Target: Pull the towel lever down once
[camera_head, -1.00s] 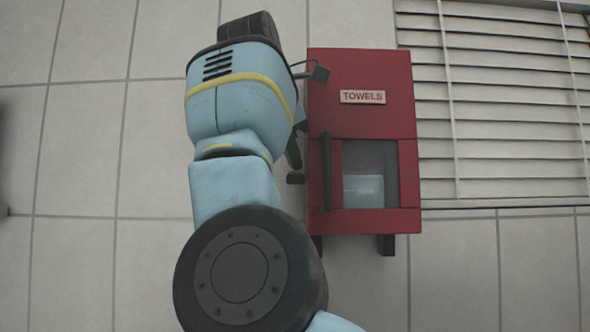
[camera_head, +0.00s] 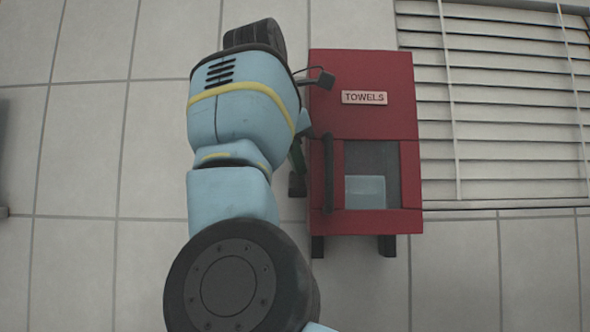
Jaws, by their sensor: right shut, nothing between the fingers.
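The red towel dispenser (camera_head: 362,122) with a "TOWELS" label hangs on the wall right of centre. A dark upright bar (camera_head: 328,172), which looks like its lever, runs down the left part of its front beside the window. My right arm covers the area left of the dispenser. The dark fingertips of my right gripper (camera_head: 297,185) show just left of the dispenser's edge, level with the lower part of the bar. The gripper is shut and empty, and most of it is hidden behind my arm. It appears apart from the bar. My left gripper is out of view.
Slatted blinds (camera_head: 510,110) are to the right.

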